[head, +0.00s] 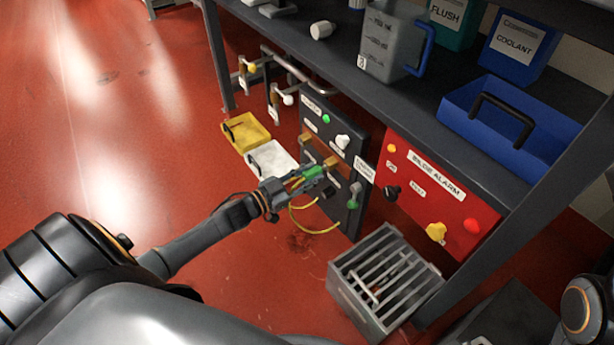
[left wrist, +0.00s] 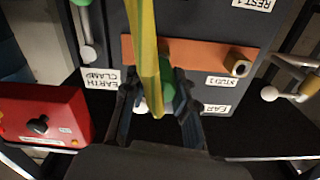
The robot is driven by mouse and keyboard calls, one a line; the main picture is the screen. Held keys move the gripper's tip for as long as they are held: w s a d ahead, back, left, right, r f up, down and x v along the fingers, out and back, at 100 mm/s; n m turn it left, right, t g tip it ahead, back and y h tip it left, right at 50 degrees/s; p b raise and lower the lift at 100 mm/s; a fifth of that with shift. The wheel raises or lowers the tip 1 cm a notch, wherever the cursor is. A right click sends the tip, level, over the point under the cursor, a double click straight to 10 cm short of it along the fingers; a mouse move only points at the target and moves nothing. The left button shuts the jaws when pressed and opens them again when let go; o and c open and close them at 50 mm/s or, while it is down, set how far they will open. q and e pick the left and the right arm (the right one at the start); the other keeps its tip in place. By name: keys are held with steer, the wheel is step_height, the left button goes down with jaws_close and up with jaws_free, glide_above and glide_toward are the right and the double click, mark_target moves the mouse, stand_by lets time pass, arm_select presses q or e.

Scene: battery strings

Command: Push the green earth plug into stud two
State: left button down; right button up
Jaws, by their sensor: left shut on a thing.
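My left gripper (head: 311,176) is shut on the green earth plug (head: 313,171) in front of the dark panel (head: 318,119). In the left wrist view the green plug (left wrist: 168,88) sits between the two fingers, partly hidden by its yellow-green cable (left wrist: 145,45). The plug is in front of the copper bar (left wrist: 205,62); I cannot tell whether it touches a stud. The stud behind the plug is hidden. My right gripper is not in view.
A red alarm box (head: 432,193) stands right of the panel, with a slatted grey crate (head: 347,296) on the floor below. Yellow (head: 246,131) and white (head: 270,158) trays lie left of the panel. The shelf (head: 440,108) overhangs it. Floor at left is clear.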

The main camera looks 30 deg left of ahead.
arm_select(q)
steer(key=shift+x, duration=0.95)
steer(key=c, duration=1)
jaws_free()
steer(key=shift+s, duration=0.2)
steer(key=v, duration=1.1)
steer(key=shift+s+a, duration=0.2)
steer(key=shift+s, duration=0.1)
